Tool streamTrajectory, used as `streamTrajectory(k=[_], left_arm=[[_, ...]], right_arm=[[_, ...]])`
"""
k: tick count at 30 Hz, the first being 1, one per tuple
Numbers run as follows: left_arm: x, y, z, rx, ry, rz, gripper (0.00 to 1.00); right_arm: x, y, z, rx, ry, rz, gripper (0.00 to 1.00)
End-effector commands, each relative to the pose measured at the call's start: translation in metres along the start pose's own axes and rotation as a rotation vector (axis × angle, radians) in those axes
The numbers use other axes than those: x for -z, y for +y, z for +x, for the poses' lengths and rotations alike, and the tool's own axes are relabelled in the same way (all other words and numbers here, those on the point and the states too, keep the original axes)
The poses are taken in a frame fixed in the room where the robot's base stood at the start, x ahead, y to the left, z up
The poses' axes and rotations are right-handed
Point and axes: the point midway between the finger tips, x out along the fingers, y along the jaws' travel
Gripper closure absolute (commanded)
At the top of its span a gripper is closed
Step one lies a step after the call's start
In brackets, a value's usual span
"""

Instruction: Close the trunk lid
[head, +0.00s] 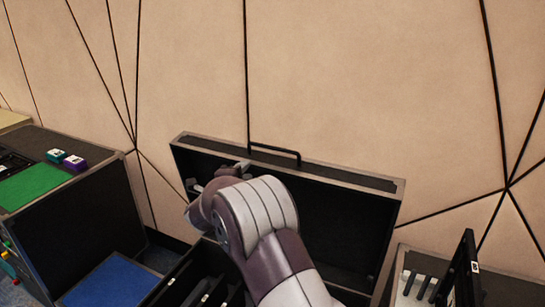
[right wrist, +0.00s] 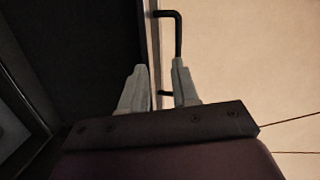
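The black trunk has its lid (head: 345,220) raised, standing upright near the wall, with a grey rim and a black handle (head: 275,150) on its top edge. My right gripper (head: 217,176) is at the upper left part of the lid in the head view, partly hidden by my own arm. In the right wrist view my right gripper (right wrist: 160,85) has its two fingers apart, with the lid's rim (right wrist: 153,40) running between them. The handle (right wrist: 179,40) shows just beyond the right finger. My left gripper is not in view.
The trunk's lower part (head: 185,280) is open, with dark dividers inside. A dark case with a green top (head: 30,185) and small coloured boxes (head: 75,163) stands at left. Another case with a black panel (head: 466,270) stands at right. The panelled wall (head: 370,80) is close behind the lid.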

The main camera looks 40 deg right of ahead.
Motion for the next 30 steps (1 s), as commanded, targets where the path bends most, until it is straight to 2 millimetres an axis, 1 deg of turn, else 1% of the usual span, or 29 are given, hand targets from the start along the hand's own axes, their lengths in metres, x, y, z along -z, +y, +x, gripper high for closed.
streamTrajectory(k=[1, 3, 5, 7, 11, 15, 18, 21, 25, 30], left_arm=[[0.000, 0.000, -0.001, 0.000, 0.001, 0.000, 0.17], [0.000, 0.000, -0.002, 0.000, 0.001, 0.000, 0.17], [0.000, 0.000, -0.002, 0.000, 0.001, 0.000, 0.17], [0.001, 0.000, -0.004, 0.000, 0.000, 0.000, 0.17], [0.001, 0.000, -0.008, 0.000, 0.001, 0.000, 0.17], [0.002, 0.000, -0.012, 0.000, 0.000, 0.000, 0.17], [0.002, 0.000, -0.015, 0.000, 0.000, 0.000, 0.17], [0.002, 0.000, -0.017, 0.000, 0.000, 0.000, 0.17], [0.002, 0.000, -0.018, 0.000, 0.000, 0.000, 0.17], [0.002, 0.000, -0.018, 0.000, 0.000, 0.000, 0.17]], right_arm=[[0.012, -0.010, 0.000, 0.028, 0.063, 0.066, 0.70], [0.024, -0.014, 0.000, 0.057, 0.118, 0.122, 0.70], [0.027, -0.017, 0.003, 0.068, 0.127, 0.145, 0.70], [0.028, -0.018, 0.012, 0.068, 0.126, 0.150, 0.70], [0.032, -0.019, 0.041, 0.067, 0.126, 0.147, 0.70], [0.036, -0.022, 0.076, 0.068, 0.124, 0.146, 0.70], [0.038, -0.023, 0.096, 0.067, 0.122, 0.146, 0.70], [0.039, -0.024, 0.110, 0.067, 0.121, 0.145, 0.70], [0.041, -0.024, 0.120, 0.068, 0.120, 0.145, 0.70], [0.041, -0.024, 0.124, 0.067, 0.119, 0.144, 0.70]])
